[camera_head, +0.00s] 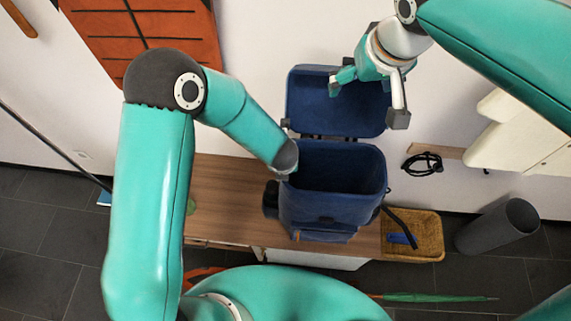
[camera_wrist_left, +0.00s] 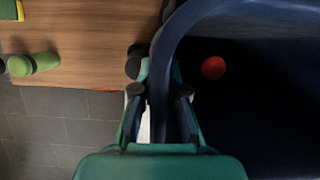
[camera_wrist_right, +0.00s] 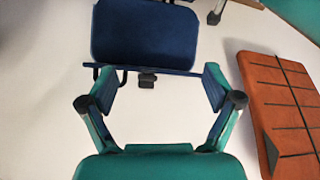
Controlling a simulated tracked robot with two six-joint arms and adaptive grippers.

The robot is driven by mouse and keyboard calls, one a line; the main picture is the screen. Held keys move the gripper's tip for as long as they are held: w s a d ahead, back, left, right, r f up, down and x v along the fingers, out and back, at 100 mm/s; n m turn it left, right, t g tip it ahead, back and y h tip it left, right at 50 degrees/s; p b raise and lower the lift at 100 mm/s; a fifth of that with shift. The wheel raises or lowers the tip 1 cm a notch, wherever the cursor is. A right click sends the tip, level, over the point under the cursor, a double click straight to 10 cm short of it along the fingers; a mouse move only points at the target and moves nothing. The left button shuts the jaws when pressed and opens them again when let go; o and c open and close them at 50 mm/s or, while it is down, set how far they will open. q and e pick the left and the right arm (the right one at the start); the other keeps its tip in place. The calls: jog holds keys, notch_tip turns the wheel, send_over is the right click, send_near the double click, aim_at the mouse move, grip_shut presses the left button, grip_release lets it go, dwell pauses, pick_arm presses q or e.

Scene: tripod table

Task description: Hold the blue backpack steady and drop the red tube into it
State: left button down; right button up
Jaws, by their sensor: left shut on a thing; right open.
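The blue backpack (camera_head: 335,205) stands upright on the wooden bench with its lid (camera_head: 335,105) swung open against the wall. My left gripper (camera_wrist_left: 160,92) is shut on the backpack's rim, with the rim between its fingers; in the head view the forearm hides its fingers. A round red thing (camera_wrist_left: 213,67), which looks like the end of the red tube, shows inside the dark backpack in the left wrist view. My right gripper (camera_head: 367,102) is open and empty, in front of the raised lid and above the opening. The right wrist view shows the lid (camera_wrist_right: 145,35) beyond its fingers.
The wooden bench (camera_head: 225,190) has bare room left of the backpack. A wicker basket (camera_head: 425,225) holding something blue is to the right, then a grey bin (camera_head: 497,225) on the floor. A black cable (camera_head: 424,162) hangs on the wall. A green bottle (camera_wrist_left: 35,64) lies on the bench.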

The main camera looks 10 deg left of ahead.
jog(key=v, duration=1)
jog(key=shift+r, duration=0.3)
pick_arm(q)
jog(key=c, duration=1.1)
grip_release()
jog(key=shift+c, duration=0.2)
pick_arm(e)
jog(key=shift+s+d, duration=0.1)
